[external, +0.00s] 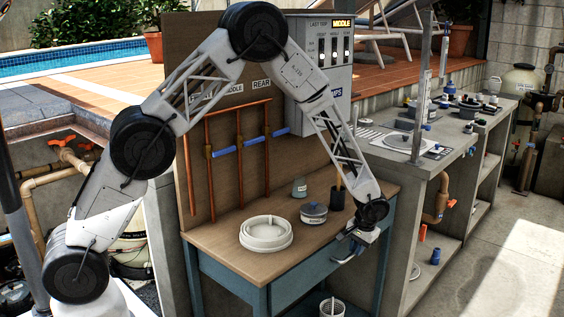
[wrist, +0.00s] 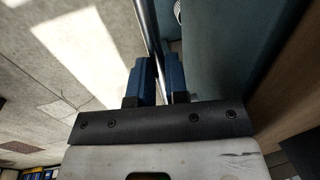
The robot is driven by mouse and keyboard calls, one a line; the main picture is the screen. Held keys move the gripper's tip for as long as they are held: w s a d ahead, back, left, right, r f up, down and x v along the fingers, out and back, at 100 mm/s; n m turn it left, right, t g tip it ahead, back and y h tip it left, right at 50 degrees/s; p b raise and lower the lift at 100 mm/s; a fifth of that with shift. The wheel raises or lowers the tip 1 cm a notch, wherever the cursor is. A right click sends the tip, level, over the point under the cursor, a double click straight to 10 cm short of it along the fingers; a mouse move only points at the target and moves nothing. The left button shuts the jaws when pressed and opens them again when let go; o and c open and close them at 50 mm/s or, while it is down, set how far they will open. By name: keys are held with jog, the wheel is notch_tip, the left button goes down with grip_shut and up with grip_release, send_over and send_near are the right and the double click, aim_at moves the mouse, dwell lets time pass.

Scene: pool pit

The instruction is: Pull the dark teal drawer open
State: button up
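The dark teal drawer front (external: 312,282) is on the teal workbench, below its wooden top, and looks closed. In the wrist view the teal front (wrist: 225,45) fills the area right of the fingers. A metal bar handle (wrist: 146,28) runs along it and passes between the fingertips. My gripper (external: 347,252) is at the bench's front edge, pointing down beside the drawer. In the wrist view my gripper (wrist: 160,75) has its two blue fingers close on either side of the bar, with little or no gap visible. The outer view is too small to show the contact.
On the wooden top (external: 215,235) stand a white ring stack (external: 266,234), a small lidded pot (external: 314,213), a jar (external: 300,187) and a dark cup (external: 337,198). A concrete counter (external: 460,140) stands to the right.

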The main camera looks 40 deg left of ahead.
grip_shut()
jog(key=d, duration=2.3)
jog(key=shift+d, duration=0.4)
jog(key=o, duration=0.6)
grip_release()
jog(key=shift+c, duration=0.2)
jog(key=shift+r, duration=0.1)
notch_tip(320, 180, up, 8)
jog(key=d, duration=0.1)
jog(key=shift+d+f, duration=0.2)
jog(key=shift+f, duration=0.05)
